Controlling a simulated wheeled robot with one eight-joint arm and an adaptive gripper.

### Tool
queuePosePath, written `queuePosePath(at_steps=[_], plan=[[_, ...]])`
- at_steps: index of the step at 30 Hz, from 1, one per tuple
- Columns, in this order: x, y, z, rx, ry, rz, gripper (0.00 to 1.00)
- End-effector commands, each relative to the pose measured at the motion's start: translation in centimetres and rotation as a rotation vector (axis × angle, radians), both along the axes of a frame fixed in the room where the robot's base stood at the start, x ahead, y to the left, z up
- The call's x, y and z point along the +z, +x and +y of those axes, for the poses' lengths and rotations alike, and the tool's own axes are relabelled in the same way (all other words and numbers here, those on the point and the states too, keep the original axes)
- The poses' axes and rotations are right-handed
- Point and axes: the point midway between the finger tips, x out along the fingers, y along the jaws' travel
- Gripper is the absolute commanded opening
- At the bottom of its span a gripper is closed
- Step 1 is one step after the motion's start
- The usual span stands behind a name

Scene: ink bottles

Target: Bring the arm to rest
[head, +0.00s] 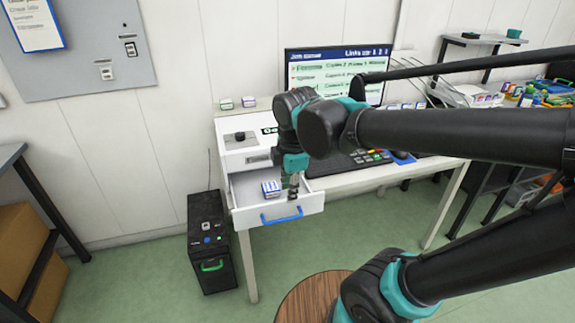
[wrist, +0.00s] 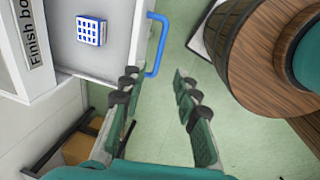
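My gripper (head: 292,192) hangs at the end of my arm by the right front part of the open white drawer (head: 245,210). In the wrist view my gripper (wrist: 157,82) has its two green fingers spread apart, with nothing between them but green floor. A small blue and white box (head: 271,188) sits in the drawer, left of my gripper. The box also shows in the wrist view (wrist: 91,31), apart from the fingers. The drawer's blue handle (head: 282,215) is on its front and shows close to the fingertips in the wrist view (wrist: 157,45).
The white cabinet (head: 232,134) above the drawer has small boxes on top. A monitor (head: 334,68) and keyboard (head: 362,161) are behind my arm. A black computer case (head: 209,243) stands on the floor to the left. A round wooden top (head: 308,298) is below my arm.

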Motion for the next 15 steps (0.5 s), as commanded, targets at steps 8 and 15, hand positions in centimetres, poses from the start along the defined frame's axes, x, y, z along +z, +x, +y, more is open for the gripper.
queuePosePath(at_steps=[8, 15], plan=[[-2.5, 1.1, -2.8, -0.282, 0.059, -0.009, 0.31], [-7.9, 2.0, -10.0, -0.981, 0.224, -0.039, 0.31]])
